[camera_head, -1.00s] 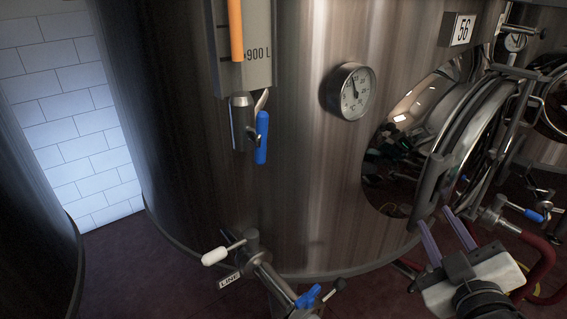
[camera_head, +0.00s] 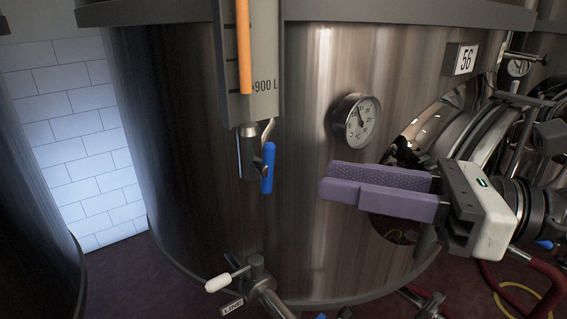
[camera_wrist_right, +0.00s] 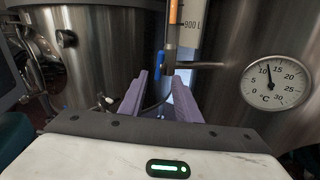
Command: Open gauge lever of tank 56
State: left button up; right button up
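The tank 56 (camera_head: 305,180) is a large brushed-steel cylinder with a number plate "56" (camera_head: 466,59) at its upper right. Its gauge lever (camera_head: 267,168) is a blue handle hanging straight down beside the small valve under the level gauge (camera_head: 262,75). My right gripper (camera_head: 327,178) has purple fingers pointing left toward the lever; it is open, empty and apart from it. In the right wrist view the blue lever (camera_wrist_right: 160,64) shows ahead, beyond the gap between the fingers (camera_wrist_right: 161,82). My left gripper is not in view.
A round thermometer dial (camera_head: 357,121) sits on the tank right of the lever. A lower valve with a white handle (camera_head: 217,283) and "LINE" tag sticks out below. The round manway door (camera_head: 480,130) is at right. Red hoses (camera_head: 500,290) lie on the floor.

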aim_at(268, 169)
jog(key=p+x, duration=0.2)
jog(key=x, duration=0.6)
jog(key=shift+a, duration=0.1)
grip_shut()
